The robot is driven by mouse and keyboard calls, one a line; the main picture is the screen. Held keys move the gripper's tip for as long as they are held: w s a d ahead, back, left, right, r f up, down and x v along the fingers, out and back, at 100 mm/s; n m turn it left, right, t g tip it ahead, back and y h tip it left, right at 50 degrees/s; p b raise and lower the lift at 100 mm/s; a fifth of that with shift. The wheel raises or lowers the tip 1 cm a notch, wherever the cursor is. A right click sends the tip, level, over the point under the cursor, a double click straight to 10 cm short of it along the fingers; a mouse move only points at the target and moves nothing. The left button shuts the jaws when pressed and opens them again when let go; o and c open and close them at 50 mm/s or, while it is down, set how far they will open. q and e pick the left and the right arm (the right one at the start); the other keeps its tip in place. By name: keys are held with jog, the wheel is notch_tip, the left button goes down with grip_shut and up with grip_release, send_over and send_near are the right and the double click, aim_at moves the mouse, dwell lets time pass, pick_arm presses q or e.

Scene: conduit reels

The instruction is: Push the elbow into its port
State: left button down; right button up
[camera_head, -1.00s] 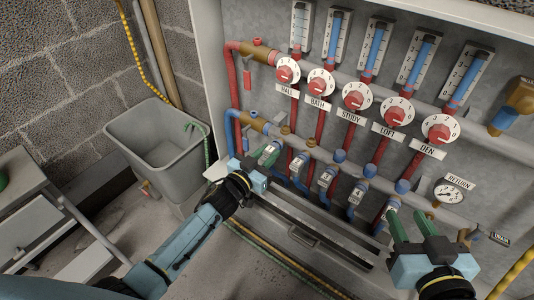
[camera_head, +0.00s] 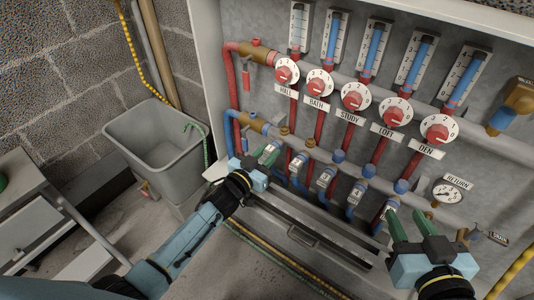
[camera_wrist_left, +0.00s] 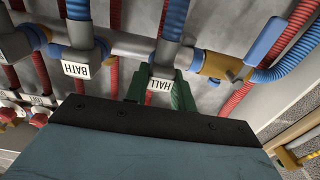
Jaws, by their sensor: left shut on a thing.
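The grey elbow (camera_wrist_left: 163,74) with the HALL label sits between the green fingers of my left gripper (camera_wrist_left: 158,92) in the left wrist view. A blue corrugated pipe runs from it, and it lies at the grey manifold bar (camera_wrist_left: 132,44). Whether it is fully seated in its port cannot be told. In the head view my left gripper (camera_head: 268,152) is at the left end of the lower manifold, and its fingers hide most of the elbow. My right gripper (camera_head: 406,215) has its green fingers apart near the lower right of the manifold, with nothing seen between them.
Similar labelled fittings, such as the BATH one (camera_wrist_left: 77,62), stand along the lower bar beside the left gripper. Red dials (camera_head: 355,97) and gauges are above. A pressure gauge (camera_head: 447,192) is near the right gripper. A grey bin (camera_head: 122,133) stands left of the cabinet.

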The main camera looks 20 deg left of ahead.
pick_arm(q)
jog(key=c, duration=1.1)
grip_release()
jog(key=p+v, duration=0.4)
jog(key=v, duration=0.9)
jog(key=shift+s+r+p, duration=0.1)
jog(key=shift+s+p, duration=0.05)
jog(key=shift+p, duration=0.15)
